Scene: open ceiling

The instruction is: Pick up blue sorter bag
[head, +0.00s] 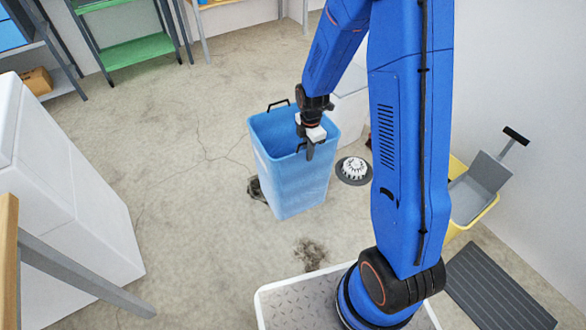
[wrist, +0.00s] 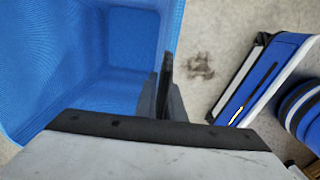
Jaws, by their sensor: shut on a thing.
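The blue sorter bag (head: 293,180) is a tall, open-topped light blue bin with dark handles at its rim, in the middle of the head view. It looks slightly tilted; whether it touches the floor is hard to tell. My gripper (head: 309,150) is at its near right rim, shut on the handle or edge there. In the wrist view, the bag's open inside (wrist: 90,70) fills the left, and my gripper's fingers (wrist: 165,95) meet at its right edge. The exact grip point is partly hidden by the fingers.
A white round-topped device (head: 354,169) lies on the floor right of the bag. A yellow mop bucket (head: 470,195) and dark mat (head: 498,285) are by the right wall. A white cabinet (head: 60,200) stands left. Shelves (head: 135,50) line the back.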

